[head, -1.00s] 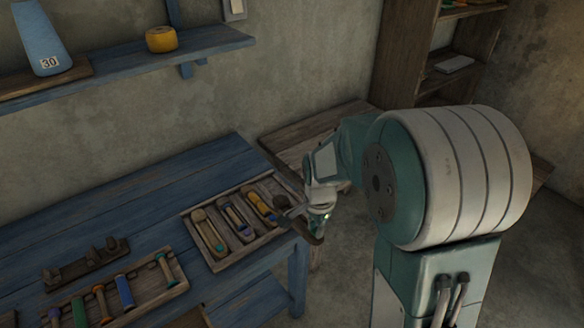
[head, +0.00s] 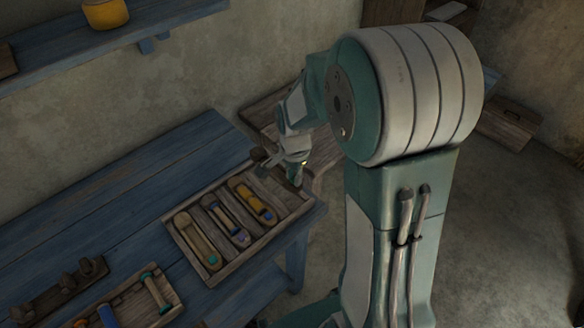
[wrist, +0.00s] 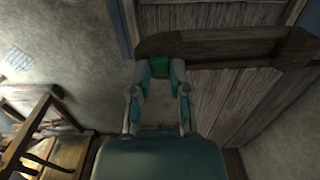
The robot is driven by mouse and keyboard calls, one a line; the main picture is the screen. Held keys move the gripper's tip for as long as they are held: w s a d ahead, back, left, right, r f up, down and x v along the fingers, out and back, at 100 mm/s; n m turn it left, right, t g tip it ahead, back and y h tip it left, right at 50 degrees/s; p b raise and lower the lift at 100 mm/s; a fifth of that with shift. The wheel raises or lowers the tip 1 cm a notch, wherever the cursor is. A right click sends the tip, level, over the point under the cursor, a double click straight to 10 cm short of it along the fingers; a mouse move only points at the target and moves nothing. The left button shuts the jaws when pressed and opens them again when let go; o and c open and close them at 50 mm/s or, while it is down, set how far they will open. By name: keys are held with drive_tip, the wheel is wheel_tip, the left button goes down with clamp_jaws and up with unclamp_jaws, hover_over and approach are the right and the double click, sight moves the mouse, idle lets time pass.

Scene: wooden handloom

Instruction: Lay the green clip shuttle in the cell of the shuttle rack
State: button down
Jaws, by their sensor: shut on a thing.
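The wooden shuttle rack (head: 240,262) lies on the blue table in the head view. Three of its cells hold shuttles: one with a teal tip (head: 197,240), one with blue and purple (head: 228,222) and one yellow (head: 255,203). The rightmost cell (head: 278,190) looks empty. In the head view my gripper (head: 296,172) is by the rack's far right end, apparently above it.
The blue table (head: 120,185) has free room behind the rack. A tray of bobbins (head: 130,304) and a dark pegged block (head: 60,288) stand at front left. A lower brown wooden surface (head: 262,112) lies behind the table's right end. A blue shelf (head: 110,45) is on the wall.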

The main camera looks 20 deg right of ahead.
drive_tip(key=shift+f, duration=3.55)
drive_tip(key=c, duration=0.5)
unclamp_jaws()
wheel_tip(320, 180, up, 18)
